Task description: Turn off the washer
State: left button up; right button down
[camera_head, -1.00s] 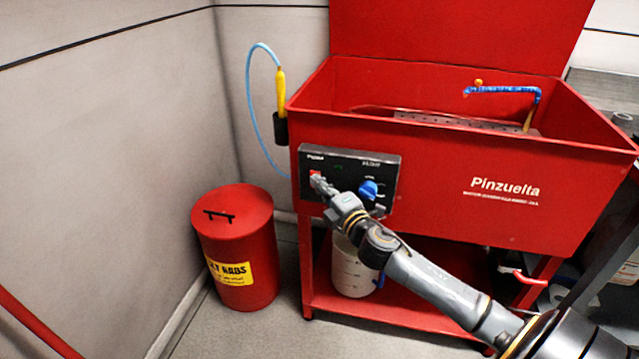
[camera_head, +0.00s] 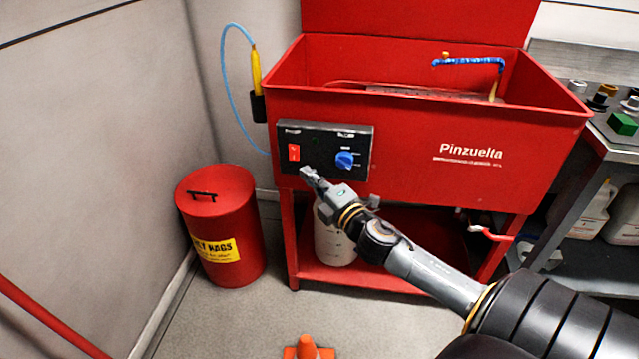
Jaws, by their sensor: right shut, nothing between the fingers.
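The red washer (camera_head: 400,180), a basin on legs marked "Pinzuelta", stands in the middle. Its black control panel (camera_head: 322,138) is on the front left. The panel has a red rocker switch (camera_head: 293,152) on the left and a blue knob (camera_head: 345,160) on the right. The switch is in plain view; I cannot tell which way it is set. My right gripper (camera_head: 308,173) is shut and empty, just below and to the right of the switch and apart from it. My left gripper is not in view.
A red lidded bin (camera_head: 222,230) stands at the left by the wall. An orange cone (camera_head: 308,350) is on the floor at the front. A white container (camera_head: 334,245) stands on the washer's lower shelf. A workbench (camera_head: 590,150) is at the right.

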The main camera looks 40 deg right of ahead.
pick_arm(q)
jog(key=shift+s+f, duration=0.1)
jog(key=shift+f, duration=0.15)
pick_arm(e)
jog(key=shift+s+a+r, duration=0.1)
jog(key=shift+s, duration=0.8)
jog(key=shift+s+a+r, duration=0.1)
jog(key=shift+s, duration=0.8)
